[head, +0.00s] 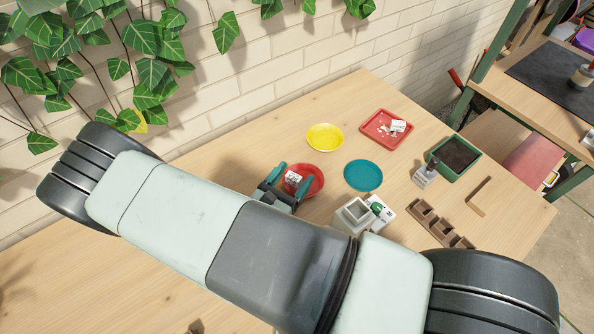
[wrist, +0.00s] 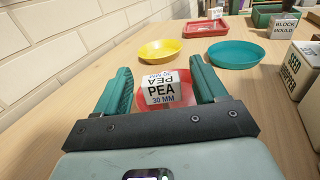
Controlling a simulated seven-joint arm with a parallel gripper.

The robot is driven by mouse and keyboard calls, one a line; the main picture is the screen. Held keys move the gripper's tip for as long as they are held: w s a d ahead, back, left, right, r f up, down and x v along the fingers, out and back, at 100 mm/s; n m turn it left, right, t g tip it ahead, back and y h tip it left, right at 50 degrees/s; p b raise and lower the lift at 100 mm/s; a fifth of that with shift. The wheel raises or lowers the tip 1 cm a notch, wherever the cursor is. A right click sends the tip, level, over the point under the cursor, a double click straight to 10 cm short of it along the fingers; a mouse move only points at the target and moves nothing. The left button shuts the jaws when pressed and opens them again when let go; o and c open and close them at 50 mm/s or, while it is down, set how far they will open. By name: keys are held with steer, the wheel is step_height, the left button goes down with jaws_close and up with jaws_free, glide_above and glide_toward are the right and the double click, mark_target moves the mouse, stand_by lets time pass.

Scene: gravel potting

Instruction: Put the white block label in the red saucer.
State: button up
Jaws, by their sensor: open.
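A white label (wrist: 162,92) printed "PEA 30 MM" is in or just over the red saucer (wrist: 180,101); whether it touches the saucer I cannot tell. In the head view the label (head: 292,178) shows near the left side of the red saucer (head: 316,182). My gripper (wrist: 160,74) is open, with its green fingers on either side of the label and a gap visible to each. In the head view my gripper (head: 290,176) is over the saucer's left part, and my arm hides the table in front of it.
A yellow saucer (head: 325,137) and teal saucer (head: 363,176) stand nearby. Behind are a red tray (head: 372,130) with a white label (head: 398,126) and a green tray (head: 470,146). A block mould (head: 424,175) and white seed dropper box (head: 350,216) stand to the right.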

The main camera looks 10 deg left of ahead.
mark_target(291, 179)
steer(key=v, duration=0.5)
steer(key=shift+s, duration=0.1)
steer(key=w+d+r+m+g+h, duration=0.1)
steer(key=d+r+m+g+h, duration=0.1)
steer(key=d+r+m+g, duration=0.65)
steer(key=w+d+r+m+g+h, duration=0.25)
steer(key=r+m+g, duration=0.35)
steer(key=r+m, duration=0.5)
steer(key=s+d+r+m+t+y, duration=0.1)
steer(key=s+d+r+m+y, duration=0.2)
steer(key=r, duration=0.4)
steer(key=s+d+r+m+t+y, duration=0.1)
steer(key=s+d+r+m+y, duration=0.2)
steer(key=r, duration=0.4)
steer(key=s+d+r+m+t+y, duration=0.1)
steer(key=s+d+r+m+y, duration=0.2)
steer(key=s+r+m+y, duration=0.2)
step_height(291, 179, up, 3)
steer(key=shift+s+d+f+m, duration=0.2)
steer(key=shift+s+d+m, duration=0.15)
steer(key=shift+s, duration=0.3)
